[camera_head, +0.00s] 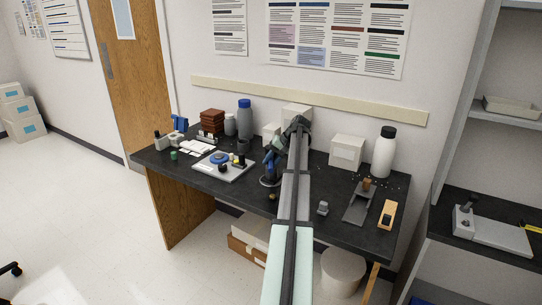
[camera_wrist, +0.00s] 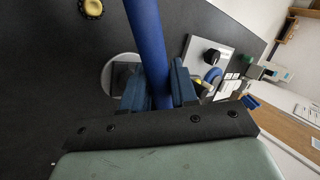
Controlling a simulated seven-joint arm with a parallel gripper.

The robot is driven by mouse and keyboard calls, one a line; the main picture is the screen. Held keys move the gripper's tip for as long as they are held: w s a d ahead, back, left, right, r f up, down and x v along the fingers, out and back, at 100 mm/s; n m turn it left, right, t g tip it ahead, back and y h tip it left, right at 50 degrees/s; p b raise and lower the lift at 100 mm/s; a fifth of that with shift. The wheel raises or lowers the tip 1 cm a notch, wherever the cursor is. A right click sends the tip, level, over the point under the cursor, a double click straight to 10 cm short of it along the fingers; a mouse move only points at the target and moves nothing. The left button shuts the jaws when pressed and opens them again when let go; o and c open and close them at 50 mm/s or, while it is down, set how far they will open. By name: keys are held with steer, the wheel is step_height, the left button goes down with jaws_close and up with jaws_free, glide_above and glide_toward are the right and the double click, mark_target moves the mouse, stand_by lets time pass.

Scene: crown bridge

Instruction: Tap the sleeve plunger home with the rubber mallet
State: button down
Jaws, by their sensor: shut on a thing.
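My gripper (camera_wrist: 158,88) is shut on a blue cylindrical handle (camera_wrist: 146,40), which I take to be the rubber mallet's. The handle passes between the two blue fingers and runs out of the top of the wrist view; the mallet's head cannot be made out. In the head view my gripper (camera_head: 271,160) is above the middle of the bench, partly behind my arm. A light plate (camera_head: 231,176) with a blue disc (camera_head: 219,157) and small black and yellow parts lies to its left. I cannot tell which part is the sleeve plunger.
A round-based stand (camera_head: 268,182) is just below my gripper. A small knob (camera_head: 272,196) lies near the front edge. A white bottle (camera_head: 384,152), white box (camera_head: 347,152), grey fixture (camera_head: 359,206) and wooden block (camera_head: 387,214) are on the right. Bottles and brown blocks (camera_head: 212,120) line the back left.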

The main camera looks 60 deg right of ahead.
steer(key=shift+r, duration=1.9)
